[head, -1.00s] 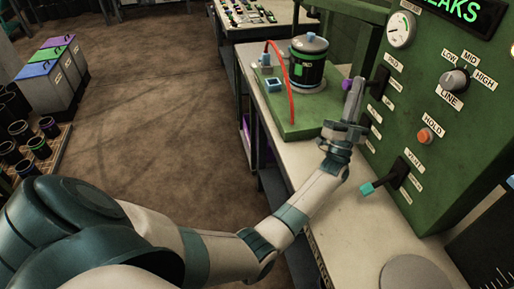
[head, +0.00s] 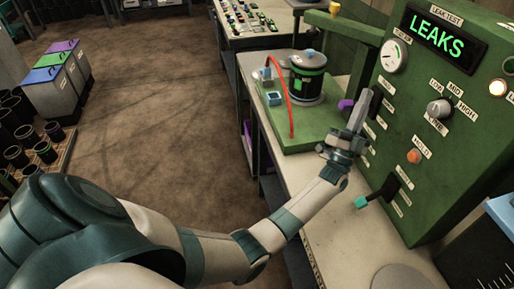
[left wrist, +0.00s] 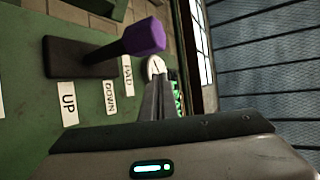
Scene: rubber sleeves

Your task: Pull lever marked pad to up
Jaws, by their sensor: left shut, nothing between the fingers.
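The lever marked PAD has a purple knob (head: 346,104) and sticks out of the green panel (head: 433,165). In the left wrist view, the purple knob (left wrist: 145,37) is large, on a dark arm from a black plate (left wrist: 75,57). Labels PAD (left wrist: 127,74), DOWN (left wrist: 110,97) and UP (left wrist: 68,103) show beside it; the knob end lies toward PAD and DOWN. My left gripper (head: 364,97) is shut and empty, its fingertips close to the knob's right in the head view. Whether they touch cannot be told. My right gripper is out of view.
A lower lever with a teal knob (head: 362,202) sticks out below my left gripper. A dial (head: 439,109), an orange button (head: 414,156) and a LEAKS display (head: 440,36) are on the panel. A black canister (head: 307,78) with a red hose stands on the bench.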

